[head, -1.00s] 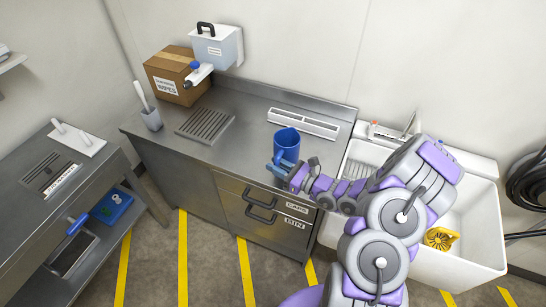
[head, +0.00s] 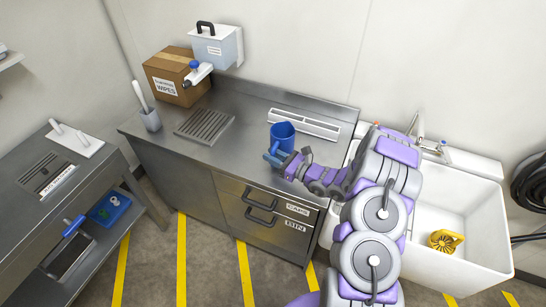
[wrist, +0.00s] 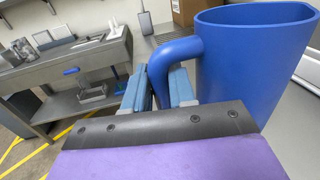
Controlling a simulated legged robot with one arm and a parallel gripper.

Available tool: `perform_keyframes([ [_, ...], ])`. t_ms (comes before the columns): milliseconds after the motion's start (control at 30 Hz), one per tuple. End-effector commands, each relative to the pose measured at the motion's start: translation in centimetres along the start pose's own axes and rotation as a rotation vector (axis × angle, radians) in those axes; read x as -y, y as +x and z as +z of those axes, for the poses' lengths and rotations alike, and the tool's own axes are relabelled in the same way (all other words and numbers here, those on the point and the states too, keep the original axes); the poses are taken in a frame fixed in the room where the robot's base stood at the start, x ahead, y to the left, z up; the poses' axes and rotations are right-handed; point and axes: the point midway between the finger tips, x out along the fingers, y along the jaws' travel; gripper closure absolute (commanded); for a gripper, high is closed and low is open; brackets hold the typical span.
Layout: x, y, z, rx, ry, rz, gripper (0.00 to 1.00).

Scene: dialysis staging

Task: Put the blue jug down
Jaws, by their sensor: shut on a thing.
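The jug's base is hidden in the wrist view. I cannot tell whether the base touches the counter.
A white slotted strip (head: 303,124) lies behind the jug. A drain grate (head: 204,125), a cardboard wipes box (head: 178,78) and a brush holder (head: 150,120) stand further left. A white sink (head: 480,215) with a yellow part (head: 445,240) is at the right. The counter's middle is clear.

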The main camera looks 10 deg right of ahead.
Motion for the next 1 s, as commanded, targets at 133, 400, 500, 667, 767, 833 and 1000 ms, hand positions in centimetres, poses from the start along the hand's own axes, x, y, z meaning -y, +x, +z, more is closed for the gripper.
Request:
perform_keyframes([
  [133, 0.0, 0.0, 0.0, 0.000, 0.000, 0.000, 0.73],
  [400, 0.0, 0.0, 0.0, -0.001, 0.000, 0.000, 0.50],
  [500, 0.0, 0.0, -0.1, -0.001, 0.000, 0.000, 0.50],
  [667, 0.0, -0.1, 0.0, -0.001, 0.001, 0.000, 0.50],
  [767, 0.1, -1.0, 0.1, -0.001, 0.002, -0.003, 0.50],
  [833, 0.2, -2.0, 0.1, -0.001, 0.002, -0.005, 0.50],
  [1000, 0.2, -5.5, 0.2, -0.001, 0.003, -0.006, 0.50],
])
